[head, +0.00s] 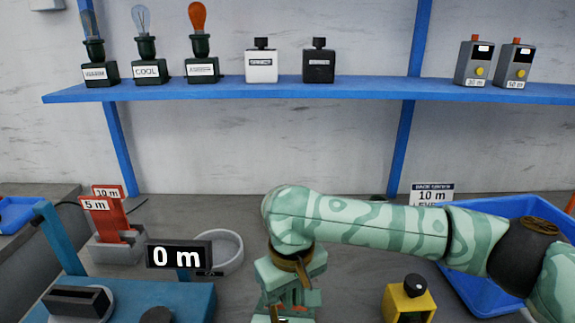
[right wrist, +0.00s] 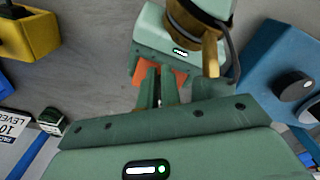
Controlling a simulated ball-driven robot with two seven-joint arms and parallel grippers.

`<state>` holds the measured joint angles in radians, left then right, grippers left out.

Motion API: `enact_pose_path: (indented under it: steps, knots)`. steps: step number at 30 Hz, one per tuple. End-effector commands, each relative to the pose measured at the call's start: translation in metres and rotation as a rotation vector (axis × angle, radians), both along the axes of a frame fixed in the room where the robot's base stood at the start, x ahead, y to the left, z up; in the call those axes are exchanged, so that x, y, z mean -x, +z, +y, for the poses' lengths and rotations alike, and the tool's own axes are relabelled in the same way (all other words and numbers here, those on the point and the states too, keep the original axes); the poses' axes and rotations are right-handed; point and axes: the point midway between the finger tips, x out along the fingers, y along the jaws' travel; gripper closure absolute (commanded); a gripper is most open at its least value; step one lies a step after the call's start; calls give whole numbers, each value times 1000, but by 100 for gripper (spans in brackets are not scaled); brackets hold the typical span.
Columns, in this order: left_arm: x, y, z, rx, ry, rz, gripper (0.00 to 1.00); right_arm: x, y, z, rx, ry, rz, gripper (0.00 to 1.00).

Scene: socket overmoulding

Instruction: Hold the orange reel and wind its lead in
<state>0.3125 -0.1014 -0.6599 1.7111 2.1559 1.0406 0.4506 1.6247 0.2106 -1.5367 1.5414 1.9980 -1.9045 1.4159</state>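My right gripper (head: 290,300) points down at the front middle of the bench in the head view. In the right wrist view its two fingers (right wrist: 158,92) are close together with a narrow gap. Orange parts (right wrist: 140,72), likely the orange reel, show on both sides of these fingertips; a bit of orange also shows beside the gripper in the head view (head: 312,298). Whether anything is between the fingers is unclear. A second green gripper body (right wrist: 180,52), likely my left gripper, faces mine just beyond the orange; its fingertips are hidden. No lead can be made out.
A display reading 0 m (head: 179,254) stands on the blue fixture (head: 185,297) at left. Behind are a grey round dish (head: 232,254) and red 5 m and 10 m plates (head: 97,215). A yellow block (head: 409,302) and blue bin (head: 467,290) stand at right.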

Motion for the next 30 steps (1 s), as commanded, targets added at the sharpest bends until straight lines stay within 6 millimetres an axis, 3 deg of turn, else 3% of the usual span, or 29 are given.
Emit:
enact_pose_path:
  steps: [30]
  knots:
    - [4,-5,-5,2,-11,12,46,6,6,6,-7,-1,-12,100]
